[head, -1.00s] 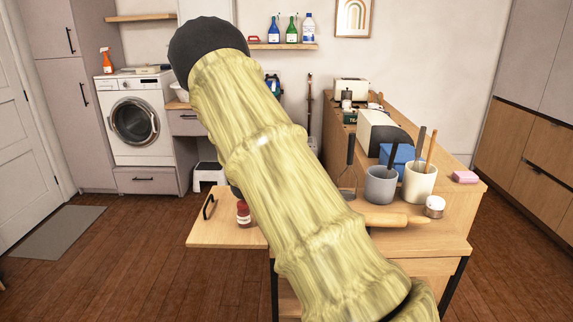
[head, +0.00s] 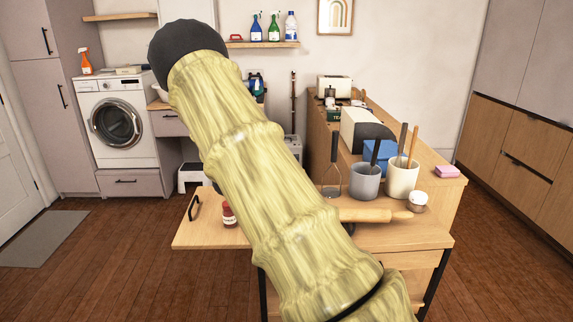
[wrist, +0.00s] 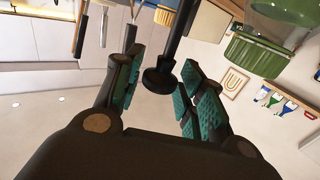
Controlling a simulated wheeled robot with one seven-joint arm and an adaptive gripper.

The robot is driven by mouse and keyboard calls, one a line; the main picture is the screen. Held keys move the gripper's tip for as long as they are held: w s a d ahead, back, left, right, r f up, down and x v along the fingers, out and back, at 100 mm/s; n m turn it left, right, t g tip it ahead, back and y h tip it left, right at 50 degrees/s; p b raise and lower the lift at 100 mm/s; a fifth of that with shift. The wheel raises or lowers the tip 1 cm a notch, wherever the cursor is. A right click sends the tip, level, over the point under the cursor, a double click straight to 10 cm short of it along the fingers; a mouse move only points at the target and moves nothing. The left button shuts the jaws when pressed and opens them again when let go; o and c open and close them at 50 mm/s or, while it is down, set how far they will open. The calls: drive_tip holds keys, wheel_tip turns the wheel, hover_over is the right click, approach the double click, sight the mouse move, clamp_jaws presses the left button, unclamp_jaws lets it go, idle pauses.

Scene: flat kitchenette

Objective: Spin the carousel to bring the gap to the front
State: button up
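My gripper (wrist: 160,86) shows in the wrist view with its two teal-padded fingers apart. A dark rod with a round knob-like end (wrist: 158,80) shows between the fingers; I cannot tell whether they touch it. Several long handles or bars (wrist: 82,28) show at the upper left, and a green ribbed vessel (wrist: 258,52) at the upper right. I cannot tell which of these belong to the carousel, and no gap is clear. In the head view my arm crosses the middle, my gripper is out of sight, and I cannot make out a carousel.
A wooden counter (head: 425,238) holds a grey cup (head: 364,184), a white cup (head: 402,180), a rolling pin (head: 365,215) and a pink sponge (head: 447,171). A red-lidded jar (head: 229,216) stands on its left leaf.

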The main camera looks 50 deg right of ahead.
drive_tip(key=shift+a+f, duration=0.15)
drive_tip(key=shift+w+a, duration=0.1)
drive_tip(key=shift+a, duration=0.15)
drive_tip(key=shift+v, duration=3.35)
